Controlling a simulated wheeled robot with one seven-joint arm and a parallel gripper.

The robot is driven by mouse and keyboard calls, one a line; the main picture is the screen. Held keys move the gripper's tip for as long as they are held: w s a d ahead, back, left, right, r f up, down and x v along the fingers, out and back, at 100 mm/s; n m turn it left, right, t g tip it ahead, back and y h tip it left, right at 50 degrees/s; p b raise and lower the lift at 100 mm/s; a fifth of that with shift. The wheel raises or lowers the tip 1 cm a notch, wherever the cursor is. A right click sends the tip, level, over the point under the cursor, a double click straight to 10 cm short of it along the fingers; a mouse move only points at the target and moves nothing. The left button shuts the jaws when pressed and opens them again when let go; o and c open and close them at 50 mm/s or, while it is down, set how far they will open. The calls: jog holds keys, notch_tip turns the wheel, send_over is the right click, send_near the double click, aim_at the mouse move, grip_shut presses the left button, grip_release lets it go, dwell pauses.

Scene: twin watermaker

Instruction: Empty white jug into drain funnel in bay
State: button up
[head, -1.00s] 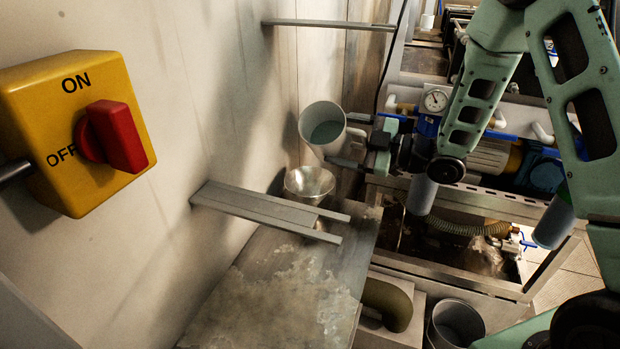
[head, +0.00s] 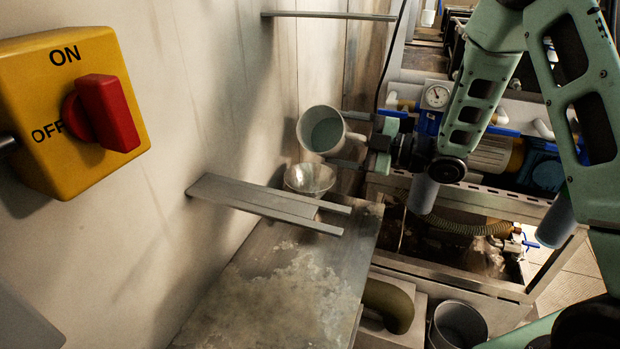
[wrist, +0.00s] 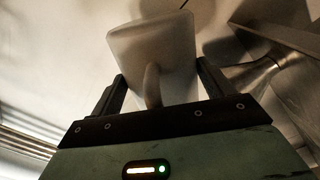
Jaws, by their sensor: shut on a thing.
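The white jug (head: 309,128) is held up beside the wall in the head view, with greenish-grey liquid showing inside its open mouth. My gripper (head: 352,142) is shut on the jug's handle at its right side. The wrist view shows the jug (wrist: 158,52) between the two fingers of my gripper (wrist: 157,88), tilted in the picture. The metal drain funnel (head: 311,180) sits just below the jug, at the far end of the bench. The funnel also shows at the right in the wrist view (wrist: 248,76). No stream of liquid is visible.
A metal bracket (head: 262,203) sticks out from the wall in front of the funnel. A rail (head: 330,16) is higher on the wall. A yellow switch box (head: 60,120) with a red knob is at the left. Pump machinery (head: 480,150) stands at the right. The stained bench top (head: 285,290) is clear.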

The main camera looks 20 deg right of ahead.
aim_at(347, 131)
jog(key=shift+f, duration=0.1)
jog(key=shift+s+r+n+b, duration=0.15)
jog(key=shift+r+n+b, duration=1.1)
jog(key=shift+n+b, duration=0.75)
jog(key=shift+s+a+f+n+b, duration=0.2)
jog(key=shift+s+a+n+b, duration=0.45)
jog(key=shift+b, duration=1.15)
jog(key=shift+s+a+r+n+b, duration=0.1)
jog(key=shift+s+r+n+b, duration=0.1)
jog(key=shift+r+n+b, duration=0.45)
jog(key=shift+s+a+r+n+b, duration=0.2)
jog(key=shift+n+b, duration=0.5)
jog(key=shift+b, duration=0.65)
jog(key=shift+s+a+r+n+b, duration=0.1)
jog(key=shift+s+r+n+b, duration=0.1)
jog(key=shift+r+n+b, duration=0.45)
jog(key=shift+f, duration=0.15)
jog(key=shift+w+d+m+p, duration=0.2)
jog(key=shift+m+p, duration=0.25)
jog(key=shift+p, duration=0.75)
jog(key=shift+w+d+f+m+p, duration=0.1)
jog(key=shift+w+f+m+p, duration=0.05)
jog(key=shift+f+m+p, duration=0.3)
jog(key=shift+w+d+f+m+p, duration=0.15)
jog(key=shift+f+m+p, duration=0.15)
jog(key=shift+m+p, duration=0.15)
jog(key=shift+f, duration=0.2)
